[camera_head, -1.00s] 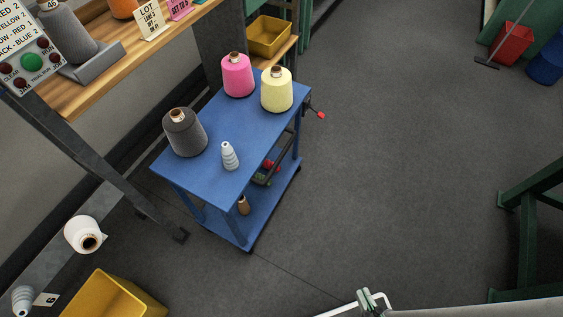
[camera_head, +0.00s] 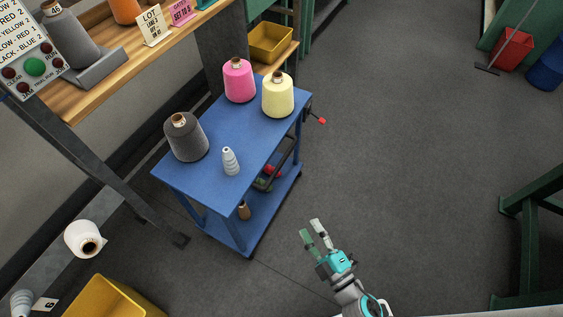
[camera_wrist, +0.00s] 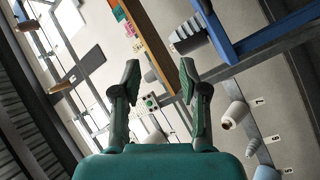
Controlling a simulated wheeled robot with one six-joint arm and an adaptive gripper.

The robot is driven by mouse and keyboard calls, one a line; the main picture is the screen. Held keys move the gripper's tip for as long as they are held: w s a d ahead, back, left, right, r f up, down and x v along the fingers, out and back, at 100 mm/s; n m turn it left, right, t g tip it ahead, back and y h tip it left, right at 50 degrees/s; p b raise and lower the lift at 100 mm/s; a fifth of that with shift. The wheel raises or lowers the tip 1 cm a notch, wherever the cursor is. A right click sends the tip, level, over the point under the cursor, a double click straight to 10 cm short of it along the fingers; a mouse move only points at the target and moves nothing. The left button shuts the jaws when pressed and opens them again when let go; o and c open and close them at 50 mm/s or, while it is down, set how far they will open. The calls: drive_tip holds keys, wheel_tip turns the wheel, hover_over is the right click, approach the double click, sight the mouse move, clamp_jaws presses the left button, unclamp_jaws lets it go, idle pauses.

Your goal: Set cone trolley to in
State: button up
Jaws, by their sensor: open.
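The blue cone trolley (camera_head: 217,176) stands in the middle left of the head view, beside the wooden bench. Its top carries a grey cone (camera_head: 186,138), a pink cone (camera_head: 239,82), a yellow cone (camera_head: 278,96) and a small pale ribbed cone (camera_head: 230,161). A dark bar (camera_head: 283,157) runs along its right side, and a red-tipped part (camera_head: 321,121) sticks out at its far corner. My gripper (camera_head: 311,230) is open and empty, over the floor right of the trolley's near end and apart from it. In the wrist view my gripper (camera_wrist: 159,80) has its fingers spread with nothing between them.
A wooden bench (camera_head: 105,76) with a button panel (camera_head: 30,62) stands at upper left. A yellow bin (camera_head: 112,299) is at lower left. A green frame (camera_head: 530,215) stands at right. The floor right of the trolley is clear.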

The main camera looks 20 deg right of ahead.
drive_tip(key=w+d+f+n+g+y, duration=0.15)
drive_tip(key=w+f+n, duration=0.3)
drive_tip(key=w, duration=0.55)
drive_tip(key=n+g, duration=0.2)
drive_tip(key=n, duration=0.3)
approach(281, 161)
drive_tip(key=x, duration=0.6)
drive_tip(key=f+x, duration=0.1)
drive_tip(key=x, duration=0.3)
drive_tip(key=shift+d, duration=0.1)
clamp_jaws()
